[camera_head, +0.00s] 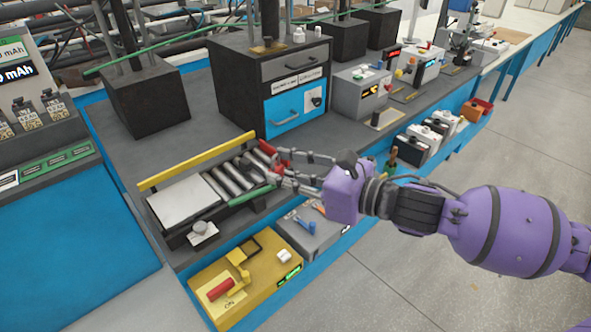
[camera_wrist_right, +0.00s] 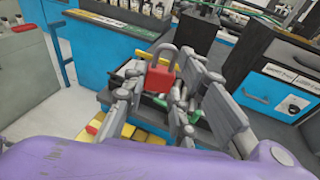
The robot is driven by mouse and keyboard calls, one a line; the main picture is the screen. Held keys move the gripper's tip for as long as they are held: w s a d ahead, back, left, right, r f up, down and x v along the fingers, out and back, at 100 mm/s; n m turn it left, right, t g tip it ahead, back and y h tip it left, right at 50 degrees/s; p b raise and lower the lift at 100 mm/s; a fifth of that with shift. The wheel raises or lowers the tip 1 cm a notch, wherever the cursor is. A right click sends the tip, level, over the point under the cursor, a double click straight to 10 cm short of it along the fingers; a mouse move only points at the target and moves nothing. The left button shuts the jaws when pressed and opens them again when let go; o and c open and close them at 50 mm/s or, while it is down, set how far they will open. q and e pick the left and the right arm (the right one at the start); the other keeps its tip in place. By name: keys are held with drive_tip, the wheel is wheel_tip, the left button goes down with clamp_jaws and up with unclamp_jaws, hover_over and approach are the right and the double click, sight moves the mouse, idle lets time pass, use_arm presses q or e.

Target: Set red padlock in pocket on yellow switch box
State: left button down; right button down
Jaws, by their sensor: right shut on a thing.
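The red padlock (camera_wrist_right: 160,79) with a grey shackle shows between the fingers of my right gripper (camera_wrist_right: 163,92) in the right wrist view. In the head view the gripper (camera_head: 275,164) is shut on the padlock (camera_head: 268,149), over the right end of the battery tray. The fingers partly hide the padlock there. The yellow switch box (camera_head: 262,298) is at the lower middle, nearer the front and below the gripper. It has a red-handled lever (camera_head: 220,289) by an "ON" label, a dark-rimmed opening (camera_head: 246,247) and a green display. My left gripper is not in view.
A grey box (camera_head: 306,232) with a blue lever stands beside the yellow box. A black cabinet (camera_head: 236,88) with a blue drawer stands behind the gripper.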

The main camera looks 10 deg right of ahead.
drive_tip(key=shift+w+a+f+n+g+y, duration=0.7)
drive_tip(key=shift+w+a+f+n+g, duration=0.2)
drive_tip(key=shift+f+g, duration=0.2)
drive_tip(key=shift+a+r+m+t+h, duration=0.2)
drive_tip(key=shift+r+m+t+h, duration=0.4)
drive_tip(key=shift+r+m+t, duration=0.3)
wheel_tip(320, 180, up, 9)
drive_tip(key=w+a+m+t+h, duration=0.1)
drive_tip(key=w+m+t+h, duration=0.1)
drive_tip(key=m+t+h, duration=0.75)
drive_tip(key=f+n+g+y, duration=0.1)
drive_tip(key=n+g+y, duration=0.1)
drive_tip(key=d+f+n+g+y, duration=0.1)
drive_tip(key=f+n+g+y, duration=0.1)
drive_tip(key=n, duration=0.1)
drive_tip(key=s+d+f+n+g+y, duration=0.1)
drive_tip(key=f+n+g+y, duration=0.1)
drive_tip(key=g+y, duration=0.1)
drive_tip(key=shift+s+d+f, duration=0.1)
drive_tip(key=shift+d+f, duration=0.05)
drive_tip(key=shift+f, duration=0.05)
wheel_tip(320, 180, down, 6)
drive_tip(key=s+d+n+g+y, duration=0.1)
drive_tip(key=d+n+g+y, duration=0.1)
drive_tip(key=n+g+y, duration=0.3)
drive_tip(key=shift+s+r+n+g, duration=0.25)
drive_tip(key=shift+s+n+g, duration=0.15)
drive_tip(key=shift+n+g, duration=2.05)
drive_tip(key=shift+m+g+y, duration=0.25)
drive_tip(key=shift+m+g, duration=0.15)
